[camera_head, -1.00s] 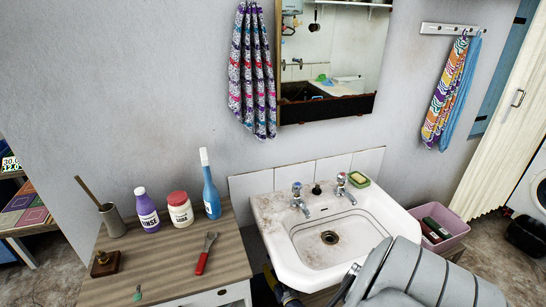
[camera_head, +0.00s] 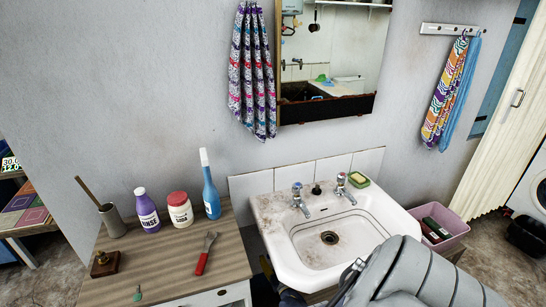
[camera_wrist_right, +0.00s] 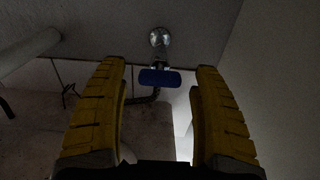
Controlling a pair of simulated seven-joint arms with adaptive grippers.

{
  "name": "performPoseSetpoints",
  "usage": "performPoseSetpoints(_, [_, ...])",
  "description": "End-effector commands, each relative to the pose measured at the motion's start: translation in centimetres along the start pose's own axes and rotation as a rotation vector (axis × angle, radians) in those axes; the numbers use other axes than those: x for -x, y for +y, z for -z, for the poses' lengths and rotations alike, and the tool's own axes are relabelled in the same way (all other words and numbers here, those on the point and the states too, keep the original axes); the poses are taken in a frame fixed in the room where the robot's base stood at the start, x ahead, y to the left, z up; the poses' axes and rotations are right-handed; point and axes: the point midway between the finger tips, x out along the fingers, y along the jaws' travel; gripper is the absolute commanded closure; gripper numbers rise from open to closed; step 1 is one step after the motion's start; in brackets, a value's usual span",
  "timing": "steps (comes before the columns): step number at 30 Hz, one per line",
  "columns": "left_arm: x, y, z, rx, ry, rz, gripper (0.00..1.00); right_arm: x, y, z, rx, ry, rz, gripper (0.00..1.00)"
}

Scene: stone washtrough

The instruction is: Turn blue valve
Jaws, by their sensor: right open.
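The blue valve (camera_wrist_right: 160,78) shows in the right wrist view as a short, wide blue handle on a metal stem below a round chrome fitting. It appears in the gap between the two yellow fingers of my right gripper (camera_wrist_right: 160,68), near the fingertips. The fingers are apart, and neither visibly touches the handle; the exact depth is hard to tell. In the head view my right arm reaches down in front of the white sink (camera_head: 283,252), and the sink area hides the valve. My left gripper is in neither view now.
A dark bent pipe (camera_wrist_right: 146,98) runs below the valve, and a pale pipe (camera_wrist_right: 28,52) is at upper left. A wooden cabinet top (camera_head: 160,265) with bottles and a red-handled tool (camera_head: 203,262) stands left of the sink. A pink crate (camera_head: 455,228) is at right.

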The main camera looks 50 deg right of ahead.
Motion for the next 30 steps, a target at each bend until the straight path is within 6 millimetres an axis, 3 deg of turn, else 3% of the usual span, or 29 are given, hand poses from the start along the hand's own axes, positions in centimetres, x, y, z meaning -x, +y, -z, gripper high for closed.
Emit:
performPoseSetpoints(2, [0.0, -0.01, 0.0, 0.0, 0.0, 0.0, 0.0, 0.0, 0.02, 0.01, 0.0, 0.0, 0.0, 0.31])
performPoseSetpoints(20, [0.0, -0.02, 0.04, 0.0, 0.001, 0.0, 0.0, 0.02, 0.02, -0.01, 0.0, 0.0, 0.0, 1.0])
performPoseSetpoints(30, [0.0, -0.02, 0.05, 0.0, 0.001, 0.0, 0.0, 0.04, 0.03, -0.03, 0.041, -0.001, 0.0, 1.0])
